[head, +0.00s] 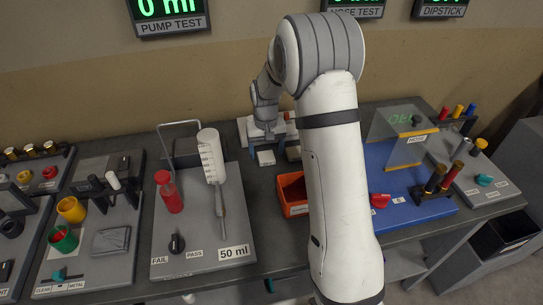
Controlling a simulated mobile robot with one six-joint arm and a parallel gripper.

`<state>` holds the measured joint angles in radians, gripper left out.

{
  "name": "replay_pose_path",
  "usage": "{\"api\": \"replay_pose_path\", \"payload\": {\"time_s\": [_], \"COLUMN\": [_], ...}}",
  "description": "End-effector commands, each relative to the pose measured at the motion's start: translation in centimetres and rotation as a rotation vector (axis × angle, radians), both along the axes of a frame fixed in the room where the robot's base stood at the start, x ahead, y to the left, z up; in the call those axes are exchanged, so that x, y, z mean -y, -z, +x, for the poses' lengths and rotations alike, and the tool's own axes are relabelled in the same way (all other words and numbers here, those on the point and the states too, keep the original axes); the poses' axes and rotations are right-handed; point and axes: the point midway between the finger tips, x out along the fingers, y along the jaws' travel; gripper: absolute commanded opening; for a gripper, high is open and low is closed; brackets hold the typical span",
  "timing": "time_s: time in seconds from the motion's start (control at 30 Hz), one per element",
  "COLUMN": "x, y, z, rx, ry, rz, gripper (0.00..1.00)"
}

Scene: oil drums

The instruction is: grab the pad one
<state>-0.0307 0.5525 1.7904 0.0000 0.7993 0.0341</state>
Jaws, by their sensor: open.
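My gripper (266,132) is small in the head view, at the back middle of the bench, pointing down with open jaws. It is over or just in front of a white-and-blue item (250,131); I cannot tell whether they touch. Two small pale blocks, one at left (266,157) and one at right (293,153), sit just in front of the gripper. No object is clearly marked as a pad, so I cannot tell which is the pad one. My arm hides part of the bench to the right of the gripper.
An orange bin (293,208) stands in front of the pale blocks. Right is a blue board (385,165) with a clear upright panel (397,137).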

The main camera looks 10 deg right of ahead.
Motion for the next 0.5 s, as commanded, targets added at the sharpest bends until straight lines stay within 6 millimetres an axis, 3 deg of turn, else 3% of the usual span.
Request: {"api": "replay_pose_path", "payload": {"time_s": [0.13, 0.37, 0.5], "x": [-0.09, -0.13, -0.15], "y": [1.34, 1.5, 1.49], "z": [0.0, 0.01, 0.01], "rx": [-0.001, 0.001, 0.001], "ry": [-0.001, -0.002, -0.002], "rz": [0.0, 0.0, 0.0], "gripper": [0.73, 0.73, 0.62]}}
